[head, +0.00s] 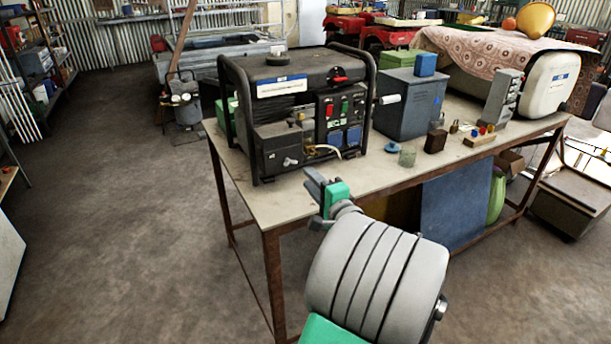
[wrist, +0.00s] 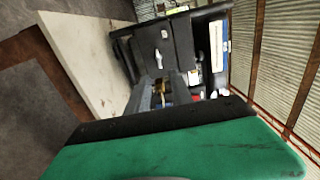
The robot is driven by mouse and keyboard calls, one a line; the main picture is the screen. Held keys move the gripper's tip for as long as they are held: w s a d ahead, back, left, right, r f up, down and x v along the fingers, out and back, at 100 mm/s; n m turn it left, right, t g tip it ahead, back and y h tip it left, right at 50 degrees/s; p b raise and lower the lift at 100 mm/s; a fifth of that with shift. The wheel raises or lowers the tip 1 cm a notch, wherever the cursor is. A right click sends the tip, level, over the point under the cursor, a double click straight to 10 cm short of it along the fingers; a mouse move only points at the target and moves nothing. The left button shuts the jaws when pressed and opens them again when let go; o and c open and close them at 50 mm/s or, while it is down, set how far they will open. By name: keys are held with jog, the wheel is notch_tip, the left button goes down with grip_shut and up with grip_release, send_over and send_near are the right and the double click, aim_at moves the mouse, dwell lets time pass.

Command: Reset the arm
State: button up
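My gripper (head: 318,188) shows in the head view at the near left part of the workbench (head: 262,211), in front of the black generator (head: 278,97). My arm reaches up to it from the bottom of the picture. In the wrist view, the generator (wrist: 183,48) appears turned on its side behind the gripper's fingers (wrist: 165,93). A small brass-coloured thing shows by the fingers there. I cannot tell whether it is between them or behind them. The gap between the fingers is too small and dark to judge.
A blue-grey box (head: 409,104) and several small items stand on the bench right of the generator. A white cylindrical tank (head: 550,82) is at the bench's right end. A grey case (head: 572,200) stands on the floor at right. The floor at left (head: 120,200) is clear.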

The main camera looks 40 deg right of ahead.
jog(key=w+a+f+n+g+y+p, duration=0.1)
jog(key=w+a+n+g+y+p, duration=0.3)
jog(key=a, duration=0.6)
jog(key=w+a+n+g+y+p, duration=0.1)
jog(key=w+a+n+y+p, duration=0.15)
jog(key=a+n, duration=0.55)
jog(key=s+a+r+n+g+h+p, duration=0.1)
jog(key=s+a+r+n+g+p, duration=0.1)
jog(key=s+a+n+g+p, duration=0.3)
jog(key=s+a+n+g, duration=0.4)
jog(key=s+a, duration=0.6)
jog(key=a, duration=0.2)
jog(key=shift+r+n+p, duration=0.2)
jog(key=shift+n+p, duration=0.1)
jog(key=shift+s+h, duration=0.1)
jog(key=shift+h, duration=0.15)
